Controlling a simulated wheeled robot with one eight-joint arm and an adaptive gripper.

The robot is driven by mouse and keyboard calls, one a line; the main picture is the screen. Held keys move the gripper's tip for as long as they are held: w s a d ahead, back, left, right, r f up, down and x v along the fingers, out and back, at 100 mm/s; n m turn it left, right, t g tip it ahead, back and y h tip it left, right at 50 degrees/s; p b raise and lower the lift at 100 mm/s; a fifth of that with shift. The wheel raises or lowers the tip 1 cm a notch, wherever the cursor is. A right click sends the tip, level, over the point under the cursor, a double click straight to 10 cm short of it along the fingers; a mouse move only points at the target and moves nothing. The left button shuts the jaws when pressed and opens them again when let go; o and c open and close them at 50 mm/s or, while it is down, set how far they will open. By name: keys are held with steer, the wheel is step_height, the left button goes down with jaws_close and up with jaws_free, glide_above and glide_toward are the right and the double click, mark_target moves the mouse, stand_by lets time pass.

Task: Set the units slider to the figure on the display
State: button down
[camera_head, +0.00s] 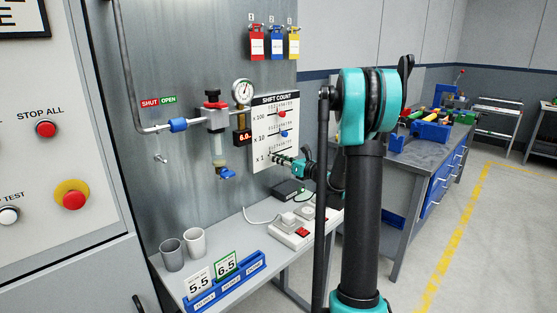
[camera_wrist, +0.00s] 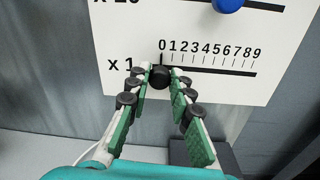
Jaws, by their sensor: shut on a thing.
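The white SHIFT COUNT panel (camera_head: 263,121) on the grey wall has three slider rows, x 100, x 10 and x 1. The units slider's black knob (camera_wrist: 159,77) is on the x 1 row, at about the 0 mark at the left end of its 0 to 9 scale. My gripper (camera_wrist: 160,76) is shut on this knob, with a green finger on each side. In the head view my gripper (camera_head: 277,158) covers much of the x 1 row. A small red-lit display (camera_head: 243,137) beside the panel seems to begin with 6; its full figure is too small to read surely.
A red knob (camera_head: 283,114) is on the x 100 row, and a blue knob (camera_wrist: 228,4) is on the x 10 row just above my gripper. A pipe valve (camera_head: 214,118) and gauge (camera_head: 242,91) are left of the panel. A bench (camera_head: 225,245) with cups and a black box is below.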

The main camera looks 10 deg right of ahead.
steer(key=shift+w+d, duration=0.45)
steer(key=shift+d, duration=0.15)
steer(key=shift+w+d, duration=0.4)
steer(key=shift+d, duration=0.2)
steer(key=c, duration=1.3)
jaws_free()
steer(key=shift+s, duration=0.1)
steer(key=v, duration=1.2)
steer(key=shift+a, duration=0.1)
